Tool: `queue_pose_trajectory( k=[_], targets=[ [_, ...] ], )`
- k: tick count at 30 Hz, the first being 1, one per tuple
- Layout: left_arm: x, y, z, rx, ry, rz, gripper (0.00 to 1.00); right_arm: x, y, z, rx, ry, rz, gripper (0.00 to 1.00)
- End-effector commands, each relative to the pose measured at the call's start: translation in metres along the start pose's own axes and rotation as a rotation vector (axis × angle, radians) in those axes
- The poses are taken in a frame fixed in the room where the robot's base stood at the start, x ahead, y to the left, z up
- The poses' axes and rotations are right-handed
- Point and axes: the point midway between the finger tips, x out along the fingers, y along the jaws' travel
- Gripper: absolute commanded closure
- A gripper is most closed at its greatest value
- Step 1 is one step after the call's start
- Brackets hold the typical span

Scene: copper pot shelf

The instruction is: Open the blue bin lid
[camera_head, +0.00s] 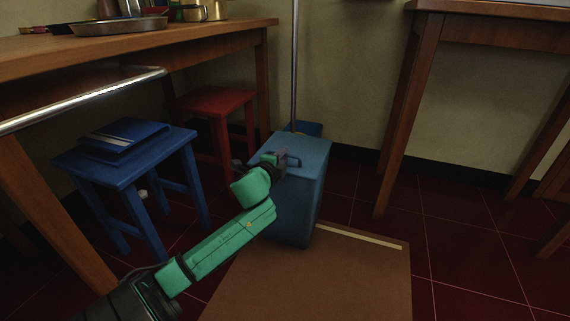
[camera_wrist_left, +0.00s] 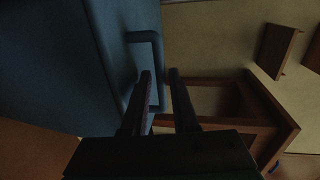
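The blue bin (camera_head: 299,203) stands on the floor in the middle of the head view. Its lid (camera_head: 310,147) looks shut and flat on top. A blue loop handle (camera_head: 293,162) sits on the lid. It also shows in the left wrist view (camera_wrist_left: 151,36), standing out from the blue lid (camera_wrist_left: 100,70). My left gripper (camera_head: 277,160) is at the handle. Contact with the bar cannot be told. My right gripper is not in view.
A blue stool (camera_head: 125,160) with a blue binder (camera_head: 124,138) and a red stool (camera_head: 217,103) stand left of the bin. A wooden table (camera_head: 200,36) is above them. Another wooden table (camera_head: 480,25) stands at right. A brown mat (camera_head: 320,280) lies before the bin.

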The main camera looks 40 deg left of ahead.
Motion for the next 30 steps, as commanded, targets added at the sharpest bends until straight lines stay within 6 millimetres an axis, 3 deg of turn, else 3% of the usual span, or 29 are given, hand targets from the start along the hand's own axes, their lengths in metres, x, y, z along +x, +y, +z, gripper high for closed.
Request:
queue_pose_trajectory(
  k=[4,11,14,30],
  targets=[
    [0.0138,0.0001,0.0006,0.000,-0.001,-0.001,0.73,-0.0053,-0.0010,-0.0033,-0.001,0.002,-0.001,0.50],
    [0.0148,-0.0010,0.0003,0.001,0.000,0.000,0.73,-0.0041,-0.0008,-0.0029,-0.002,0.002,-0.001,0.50],
    [0.0147,-0.0009,0.0003,0.000,0.000,0.000,1.00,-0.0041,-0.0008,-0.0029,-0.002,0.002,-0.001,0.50],
    [0.0144,-0.0003,0.0000,0.000,0.001,0.000,1.00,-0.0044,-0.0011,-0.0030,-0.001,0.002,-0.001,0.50]
  ],
)
